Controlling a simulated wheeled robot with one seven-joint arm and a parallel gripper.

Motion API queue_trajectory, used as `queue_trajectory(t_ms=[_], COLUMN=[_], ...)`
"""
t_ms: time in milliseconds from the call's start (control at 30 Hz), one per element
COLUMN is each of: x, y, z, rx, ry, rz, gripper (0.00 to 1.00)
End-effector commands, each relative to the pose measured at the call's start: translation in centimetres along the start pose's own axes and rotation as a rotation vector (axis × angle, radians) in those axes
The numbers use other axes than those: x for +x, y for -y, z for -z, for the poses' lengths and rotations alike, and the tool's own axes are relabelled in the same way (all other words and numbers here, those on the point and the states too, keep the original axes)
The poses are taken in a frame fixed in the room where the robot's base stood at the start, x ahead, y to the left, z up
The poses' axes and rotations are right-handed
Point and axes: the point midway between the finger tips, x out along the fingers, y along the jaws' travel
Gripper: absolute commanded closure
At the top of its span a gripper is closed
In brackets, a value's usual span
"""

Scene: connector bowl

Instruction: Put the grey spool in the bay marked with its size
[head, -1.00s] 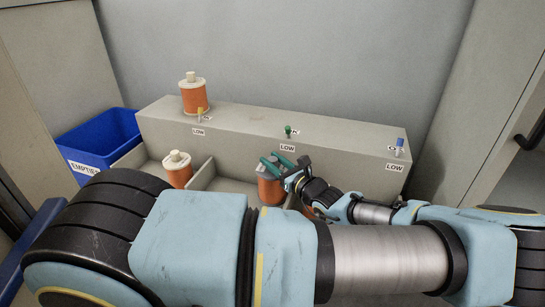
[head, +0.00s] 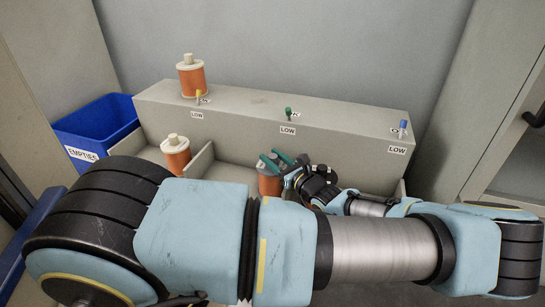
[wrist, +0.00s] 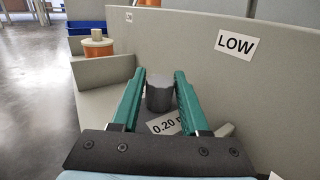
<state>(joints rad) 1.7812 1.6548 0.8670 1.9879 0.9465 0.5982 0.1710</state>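The grey spool (head: 269,186), with a grey top and orange winding, is in front of the raised block, to the right of the divider. My gripper (head: 277,160) has its teal fingers on either side of the spool's grey top. In the wrist view the dark grey part of the spool (wrist: 159,95) fills the space between the fingertips, and my gripper (wrist: 160,80) looks shut on it. Whether the spool touches the bay floor cannot be told.
A cream spool (head: 175,155) stands in the left bay beyond the divider (head: 201,163). Another cream spool (head: 191,77) stands on the block (head: 240,106), which carries LOW labels and small coloured levers. A blue EMPTIES bin (head: 97,124) is at left. My arm hides the bay fronts.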

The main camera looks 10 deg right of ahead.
Motion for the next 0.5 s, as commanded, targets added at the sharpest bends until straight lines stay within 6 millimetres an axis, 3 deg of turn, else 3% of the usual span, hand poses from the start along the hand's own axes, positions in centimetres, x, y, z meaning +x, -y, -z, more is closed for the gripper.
queue_trajectory(t_ms=[200, 500], x=[0.00, -0.02], y=[0.00, 0.00], z=[-0.03, -0.36], rx=[0.000, -0.001], ry=[0.000, 0.000], rz=[0.000, 0.000], gripper=[0.31, 0.31])
